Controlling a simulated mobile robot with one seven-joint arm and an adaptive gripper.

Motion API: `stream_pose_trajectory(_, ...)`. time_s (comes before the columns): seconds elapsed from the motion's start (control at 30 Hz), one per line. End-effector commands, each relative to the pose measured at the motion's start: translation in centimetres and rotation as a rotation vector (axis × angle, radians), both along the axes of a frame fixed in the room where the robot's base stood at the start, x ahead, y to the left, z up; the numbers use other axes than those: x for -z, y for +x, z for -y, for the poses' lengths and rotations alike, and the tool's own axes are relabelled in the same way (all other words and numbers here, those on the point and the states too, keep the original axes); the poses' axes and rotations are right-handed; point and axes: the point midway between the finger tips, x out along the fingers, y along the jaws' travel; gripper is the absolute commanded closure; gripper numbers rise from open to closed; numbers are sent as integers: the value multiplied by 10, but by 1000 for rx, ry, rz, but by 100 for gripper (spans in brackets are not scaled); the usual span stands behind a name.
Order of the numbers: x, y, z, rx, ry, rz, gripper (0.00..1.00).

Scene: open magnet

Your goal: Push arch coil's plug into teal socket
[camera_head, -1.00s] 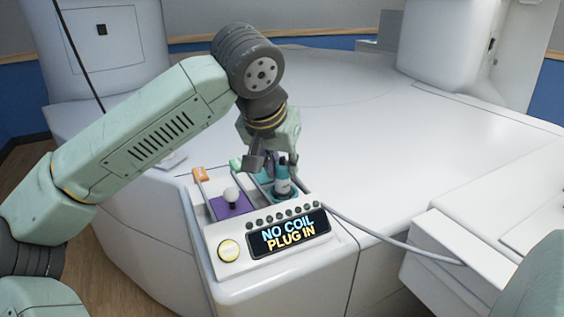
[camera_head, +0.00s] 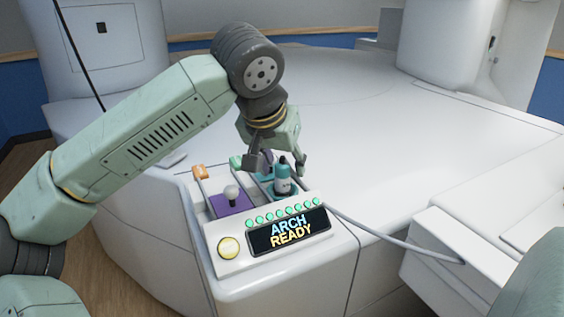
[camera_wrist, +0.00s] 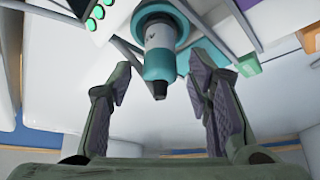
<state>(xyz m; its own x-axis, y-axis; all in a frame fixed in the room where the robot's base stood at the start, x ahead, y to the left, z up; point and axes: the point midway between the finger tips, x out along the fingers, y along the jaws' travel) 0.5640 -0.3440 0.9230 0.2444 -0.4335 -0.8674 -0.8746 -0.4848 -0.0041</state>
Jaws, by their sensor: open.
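The arch coil's plug (camera_head: 283,181) is a teal and grey cylinder with a dark tip on top. It stands upright in the teal socket (camera_head: 268,178) on the console. In the wrist view the plug (camera_wrist: 158,50) shows between the fingers, touching neither. My gripper (camera_head: 279,167) is open, its fingers apart on either side of the plug's upper end; it also shows in the wrist view (camera_wrist: 168,85). The console display (camera_head: 288,232) reads "ARCH READY", and the row of lamps (camera_head: 284,212) above it glows green. The plug's lower end is hidden inside the socket.
A purple socket (camera_head: 228,206) with a white-knobbed lever lies left of the teal one. An orange tab (camera_head: 200,172) marks the console's back. A grey cable (camera_head: 395,243) runs off to the right. The wide white surface behind is clear.

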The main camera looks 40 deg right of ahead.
Motion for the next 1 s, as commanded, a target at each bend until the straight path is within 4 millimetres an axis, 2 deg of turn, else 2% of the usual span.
stream_pose_trajectory(0.17,-1,0,-1,0,0,0,54)
stream_pose_trajectory(0.27,-8,-2,-4,0,0,1,54)
stream_pose_trajectory(0.7,-83,-23,-41,-2,-1,2,54)
stream_pose_trajectory(0.83,-97,-27,-48,-1,1,2,54)
stream_pose_trajectory(1.0,-104,-29,-52,-1,0,0,54)
